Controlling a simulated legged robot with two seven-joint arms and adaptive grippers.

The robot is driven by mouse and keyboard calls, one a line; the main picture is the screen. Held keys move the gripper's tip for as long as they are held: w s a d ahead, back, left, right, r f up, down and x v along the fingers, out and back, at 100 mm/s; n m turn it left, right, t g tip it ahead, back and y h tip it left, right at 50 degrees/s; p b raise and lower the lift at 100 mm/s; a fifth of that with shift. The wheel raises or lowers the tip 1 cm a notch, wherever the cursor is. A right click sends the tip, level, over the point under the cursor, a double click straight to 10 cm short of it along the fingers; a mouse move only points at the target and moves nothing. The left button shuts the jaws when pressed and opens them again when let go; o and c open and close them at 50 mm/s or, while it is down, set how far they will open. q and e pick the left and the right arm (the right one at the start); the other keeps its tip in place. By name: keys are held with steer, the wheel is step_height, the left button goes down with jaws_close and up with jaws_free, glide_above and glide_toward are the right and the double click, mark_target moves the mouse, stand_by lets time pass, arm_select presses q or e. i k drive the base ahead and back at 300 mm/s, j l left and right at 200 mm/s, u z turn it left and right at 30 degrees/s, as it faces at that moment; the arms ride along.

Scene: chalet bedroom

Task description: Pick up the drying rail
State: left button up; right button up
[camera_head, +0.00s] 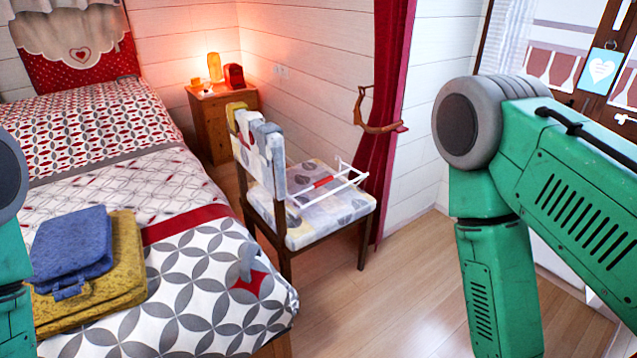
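The drying rail (334,183) is a small white wire frame with a red middle part. It lies on the seat of the patterned chair (320,226), towards the seat's back right, with one end rising above the seat's right side. My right arm comes in from the right, large and green, with its lower part running down out of the picture. Only a small part of my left arm shows at the left edge. Neither gripper is in view, and both arms are apart from the rail.
A nightstand (213,125) with a lit lamp (214,67) stands behind. A red curtain (388,95) hangs behind the chair. The wooden floor (400,300) in front is clear.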

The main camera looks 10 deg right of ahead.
mark_target(328, 178)
steer(key=l+z, duration=0.1)
steer(key=z, duration=0.3)
steer(key=i+z, duration=0.15)
steer(key=z, duration=0.25)
steer(key=i+l+z, duration=0.1)
steer(key=z, duration=0.3)
steer(key=i+z, duration=0.35)
steer(key=i, duration=0.25)
steer(key=i+z, duration=0.3)
steer(key=i, duration=0.3)
steer(key=i+j+z, duration=0.35)
steer(key=i, duration=0.25)
steer(key=i+j, duration=0.2)
steer(key=i, duration=0.15)
steer(key=i+j, duration=0.15)
steer(key=i, duration=0.25)
steer(key=i+j, duration=0.2)
steer(key=i, duration=0.15)
